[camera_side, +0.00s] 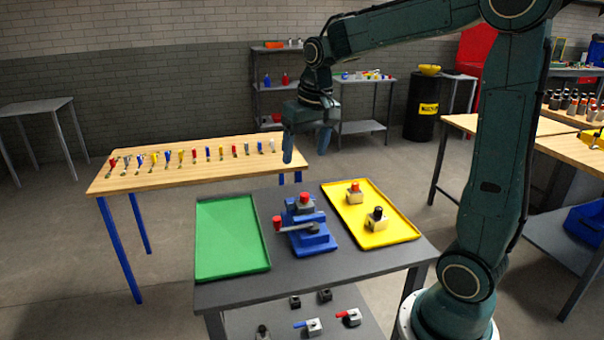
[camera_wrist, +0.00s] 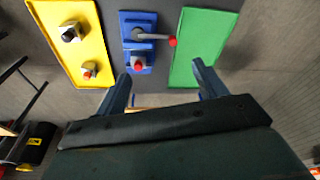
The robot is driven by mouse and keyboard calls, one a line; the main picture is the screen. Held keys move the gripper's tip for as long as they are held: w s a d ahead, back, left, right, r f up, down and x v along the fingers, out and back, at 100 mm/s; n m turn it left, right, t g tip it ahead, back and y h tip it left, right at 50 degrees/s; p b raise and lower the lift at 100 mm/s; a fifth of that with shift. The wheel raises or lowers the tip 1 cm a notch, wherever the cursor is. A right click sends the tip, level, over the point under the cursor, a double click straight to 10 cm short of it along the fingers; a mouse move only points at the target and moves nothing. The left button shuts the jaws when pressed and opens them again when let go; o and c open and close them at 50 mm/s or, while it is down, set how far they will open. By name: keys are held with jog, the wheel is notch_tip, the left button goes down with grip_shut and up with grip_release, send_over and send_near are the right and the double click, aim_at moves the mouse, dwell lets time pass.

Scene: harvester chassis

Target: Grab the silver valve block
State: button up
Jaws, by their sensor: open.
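The front one has a black cap (camera_side: 376,225), and the rear one has a red cap (camera_side: 355,198). In the wrist view the black-capped block (camera_wrist: 79,29) and red-capped block (camera_wrist: 91,66) are at upper left. A blue fixture (camera_side: 314,244) holds a grey part with a red-knobbed lever (camera_side: 297,227). I cannot tell which piece is the silver valve block. My gripper (camera_side: 305,156) is open and empty, pointing down above the table's rear edge, apart from everything.
A bare green tray (camera_side: 229,238) lies left of the fixture. Pale blocks with blue (camera_side: 314,327) and red (camera_side: 353,317) levers sit on the lower shelf. A wooden table (camera_side: 130,181) with a row of small coloured items stands behind, at left. Space around my gripper is clear.

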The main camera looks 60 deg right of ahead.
jog(key=w+d+f+m+g, duration=0.1)
jog(key=w+d+f+m, duration=0.1)
jog(key=w+d+f, duration=0.4)
jog(key=m+g, duration=0.1)
jog(key=m, duration=0.1)
send_near(305, 196)
jog(key=shift+w+d+r+y, duration=0.2)
jog(key=shift+d+r+y, duration=0.1)
jog(key=shift+d, duration=0.25)
jog(key=shift+f, duration=0.1)
jog(key=shift+f, duration=4.25)
jog(key=shift+f, duration=2.6)
jog(key=shift+r, duration=0.1)
jog(key=c, duration=1.3)
